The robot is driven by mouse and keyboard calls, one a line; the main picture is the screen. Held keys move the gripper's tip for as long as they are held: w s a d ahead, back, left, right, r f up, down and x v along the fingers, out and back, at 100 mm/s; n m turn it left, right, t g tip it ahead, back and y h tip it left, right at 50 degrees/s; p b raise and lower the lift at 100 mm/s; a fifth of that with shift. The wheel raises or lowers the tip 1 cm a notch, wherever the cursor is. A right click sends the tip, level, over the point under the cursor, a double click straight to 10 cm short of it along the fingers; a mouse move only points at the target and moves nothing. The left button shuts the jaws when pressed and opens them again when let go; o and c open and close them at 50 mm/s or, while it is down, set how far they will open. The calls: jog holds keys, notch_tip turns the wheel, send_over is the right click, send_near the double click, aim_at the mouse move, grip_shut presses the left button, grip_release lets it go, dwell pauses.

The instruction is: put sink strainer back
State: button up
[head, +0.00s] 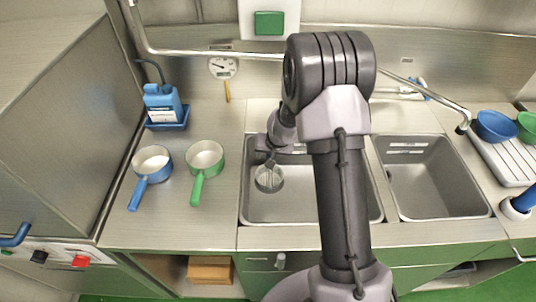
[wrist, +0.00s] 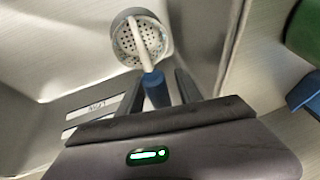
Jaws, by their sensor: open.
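The sink strainer (head: 269,180) is a round perforated metal basket inside the left sink basin (head: 290,209). In the wrist view the strainer (wrist: 128,44) shows its holes, a pale bar across it and a blue grip (wrist: 156,92) pointing toward me. My gripper (wrist: 158,82) is open, with one dark finger on each side of the blue grip. I cannot tell whether the fingers touch it. In the head view my gripper (head: 271,158) is low over the left basin, just behind the strainer. The drain opening is not clearly visible, and I cannot tell whether the strainer sits in it.
A blue pan (head: 152,160) and a green pan (head: 205,158) stand on the counter left of the sink. A blue bottle (head: 163,102) is behind them. The right basin (head: 432,175) is empty. Bowls (head: 495,126) sit on a rack at far right. A pipe runs along the back wall.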

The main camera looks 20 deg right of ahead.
jog(key=p+v, duration=0.5)
jog(key=v, duration=0.8)
jog(key=s+a+r+y, duration=0.1)
jog(key=s+a+r, duration=0.35)
jog(key=r, duration=0.35)
jog(key=s+a+r+y, duration=0.1)
jog(key=s+a+r, duration=0.2)
jog(key=a+r, duration=0.35)
jog(key=s+a+r, duration=0.2)
jog(key=s+r, duration=0.1)
jog(key=s, duration=0.5)
jog(key=s+a+r, duration=0.2)
jog(key=s+r, duration=0.1)
jog(key=s, duration=0.6)
jog(key=shift+s+r+n+t, duration=0.15)
jog(key=shift+s+n+t, duration=0.15)
jog(key=shift+t, duration=0.1)
